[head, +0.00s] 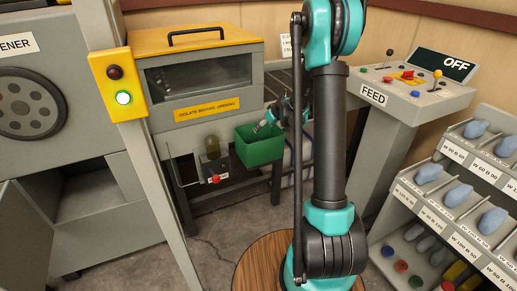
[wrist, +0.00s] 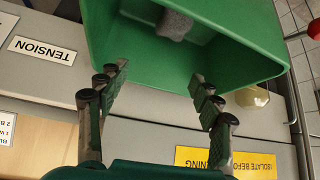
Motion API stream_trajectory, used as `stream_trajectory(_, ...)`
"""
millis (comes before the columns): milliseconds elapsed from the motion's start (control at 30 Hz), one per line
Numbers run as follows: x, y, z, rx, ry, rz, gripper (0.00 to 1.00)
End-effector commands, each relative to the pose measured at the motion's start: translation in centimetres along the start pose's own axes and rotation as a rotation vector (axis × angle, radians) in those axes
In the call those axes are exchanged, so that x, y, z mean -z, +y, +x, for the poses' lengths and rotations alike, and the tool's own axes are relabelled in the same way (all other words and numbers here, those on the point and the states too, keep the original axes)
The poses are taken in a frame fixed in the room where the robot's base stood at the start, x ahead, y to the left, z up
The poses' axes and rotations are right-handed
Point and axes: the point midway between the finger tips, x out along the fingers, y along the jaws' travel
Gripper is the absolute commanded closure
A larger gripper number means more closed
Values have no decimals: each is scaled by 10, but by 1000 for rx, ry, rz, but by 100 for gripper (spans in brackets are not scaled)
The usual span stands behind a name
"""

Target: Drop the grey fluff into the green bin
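The green bin (head: 258,150) hangs at the front of the yellow-topped machine in the head view. It fills the upper part of the wrist view (wrist: 130,50), with its mouth towards my gripper. The grey fluff (wrist: 174,25) is a small grey lump inside the bin, apart from my fingers; whether it rests on the bottom cannot be told. My gripper (wrist: 158,78) is open and empty, its two fingers spread at the bin's mouth. In the head view my gripper (head: 265,122) is small, just over the bin's rim, and the fluff cannot be seen.
The yellow-topped machine (head: 200,42) with a window stands behind the bin. The FEED console (head: 400,95) and a rack of bluish pieces (head: 460,195) are at the right. A round wooden top (head: 262,265) is at the front.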

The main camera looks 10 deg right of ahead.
Motion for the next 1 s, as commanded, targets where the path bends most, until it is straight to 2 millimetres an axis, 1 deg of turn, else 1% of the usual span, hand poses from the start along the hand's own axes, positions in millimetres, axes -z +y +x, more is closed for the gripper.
stream_trajectory(233,0,0,-1,0,0,0,34)
stream_trajectory(367,0,0,-8,0,0,1,34)
stream_trajectory(467,0,0,-19,0,0,2,34)
stream_trajectory(800,0,0,-79,-1,-1,2,34)
stream_trajectory(1000,0,0,-106,0,0,1,34)
